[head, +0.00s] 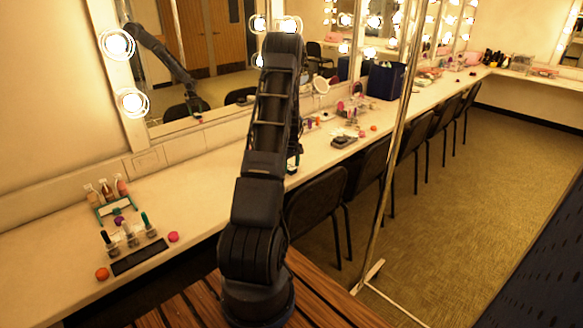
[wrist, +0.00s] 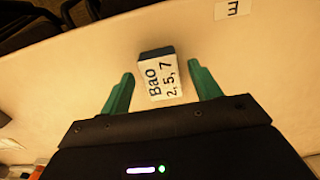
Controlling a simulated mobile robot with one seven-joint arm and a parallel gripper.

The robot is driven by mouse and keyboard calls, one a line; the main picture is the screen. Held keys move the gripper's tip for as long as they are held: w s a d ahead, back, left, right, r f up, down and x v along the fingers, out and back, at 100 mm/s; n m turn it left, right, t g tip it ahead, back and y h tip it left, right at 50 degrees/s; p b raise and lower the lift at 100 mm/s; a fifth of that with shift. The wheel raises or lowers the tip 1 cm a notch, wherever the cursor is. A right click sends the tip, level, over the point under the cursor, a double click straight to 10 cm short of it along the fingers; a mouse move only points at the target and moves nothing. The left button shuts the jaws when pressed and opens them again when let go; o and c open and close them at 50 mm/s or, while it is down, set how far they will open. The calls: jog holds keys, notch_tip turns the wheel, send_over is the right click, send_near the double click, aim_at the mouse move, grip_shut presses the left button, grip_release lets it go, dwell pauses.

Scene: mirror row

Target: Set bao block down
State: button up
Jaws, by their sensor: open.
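The bao block (wrist: 160,80) is a small dark block with a white face lettered "Bao 2, 5, 7". In the wrist view it sits between the two teal fingers of my gripper (wrist: 160,72), with a gap on each side. My gripper is open and not closed on it. The block appears to rest on the pale counter (wrist: 60,85), slightly turned; its underside is hidden.
A white label marked "E" (wrist: 232,8) lies on the counter beyond the block. In the head view, a bottle rack (head: 116,208) and a dark tray (head: 139,257) stand at left. Makeup items (head: 345,138) and a dark blue bin (head: 386,80) lie beyond my arm. Black chairs (head: 318,200) line the counter.

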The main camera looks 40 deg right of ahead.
aim_at(291, 168)
notch_tip(291, 168, up, 12)
jog(key=w+a+r, duration=0.4)
jog(key=a+r, duration=0.9)
jog(key=a, duration=0.2)
jog(key=s+a+r+t+h, duration=0.1)
jog(key=s+a+r, duration=0.1)
jog(key=a+r, duration=0.5)
jog(key=s+a+r+t, duration=0.15)
jog(key=a+r, duration=0.25)
jog(key=a, duration=0.7)
jog(key=s+a+r, duration=0.3)
jog(key=s+a, duration=0.2)
jog(key=a, duration=0.3)
jog(key=s+a+r, duration=0.2)
jog(key=s+a, duration=0.3)
jog(key=a, duration=0.2)
jog(key=s+a+t, duration=0.1)
jog(key=s+a, duration=0.3)
jog(key=s, duration=0.2)
jog(key=s+a+f+t+y, duration=0.1)
jog(key=s+a, duration=0.4)
jog(key=s, duration=0.2)
jog(key=shift+s+f, duration=0.15)
jog(key=shift+s, duration=0.1)
